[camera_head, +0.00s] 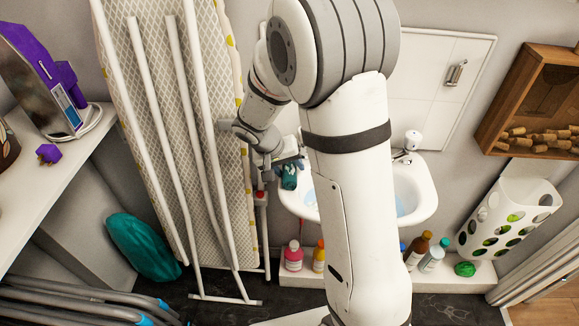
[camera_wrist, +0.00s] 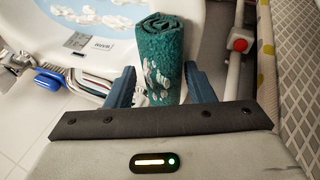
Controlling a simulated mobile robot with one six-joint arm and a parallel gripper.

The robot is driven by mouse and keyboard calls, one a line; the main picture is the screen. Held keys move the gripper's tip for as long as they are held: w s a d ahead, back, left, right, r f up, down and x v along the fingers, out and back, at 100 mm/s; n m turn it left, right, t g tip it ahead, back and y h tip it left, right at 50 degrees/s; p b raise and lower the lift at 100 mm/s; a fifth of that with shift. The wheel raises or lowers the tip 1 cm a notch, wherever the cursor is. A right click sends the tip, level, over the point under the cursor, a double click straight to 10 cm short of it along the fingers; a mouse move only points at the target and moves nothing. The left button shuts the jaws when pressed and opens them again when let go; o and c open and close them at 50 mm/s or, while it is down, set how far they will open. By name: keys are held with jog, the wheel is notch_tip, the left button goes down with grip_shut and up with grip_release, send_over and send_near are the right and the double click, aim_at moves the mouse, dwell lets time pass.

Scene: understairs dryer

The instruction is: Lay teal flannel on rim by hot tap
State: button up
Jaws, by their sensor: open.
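The teal flannel (camera_wrist: 160,55) is a rolled, fluffy bundle with white flecks. It stands between the two blue fingers of my gripper (camera_wrist: 160,75) in the wrist view. The fingers are open, one on each side of it; I cannot tell whether either touches it. In the head view the flannel (camera_head: 289,178) is at the left rim of the white basin (camera_head: 427,195), just below my gripper (camera_head: 286,161). The basin's rim also shows in the wrist view (camera_wrist: 112,70). My arm hides the middle of the basin, and I cannot make out the hot tap.
An ironing board (camera_head: 180,130) leans left of the basin. A red-knobbed pipe (camera_wrist: 238,45) stands close right of the flannel. Pink (camera_head: 293,256) and brown (camera_head: 417,250) bottles stand on the ledge below. A wooden crate (camera_head: 490,125) hangs at the right.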

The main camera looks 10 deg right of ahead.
jog(key=shift+a+f, duration=0.15)
jog(key=shift+f, duration=0.05)
dwell(0.3)
jog(key=v, duration=0.8)
jog(key=shift+r, duration=0.1)
jog(key=s+d+r+n+y+p, duration=0.1)
jog(key=s+d+r+y+p, duration=0.1)
jog(key=s+r, duration=0.3)
jog(key=s+d+r+n+y+p, duration=0.1)
jog(key=s+r, duration=0.5)
jog(key=s, duration=0.8)
jog(key=shift+s+d+t+y+p, duration=0.3)
jog(key=shift+d+t+y+p, duration=0.1)
jog(key=shift+d+y+p, duration=0.45)
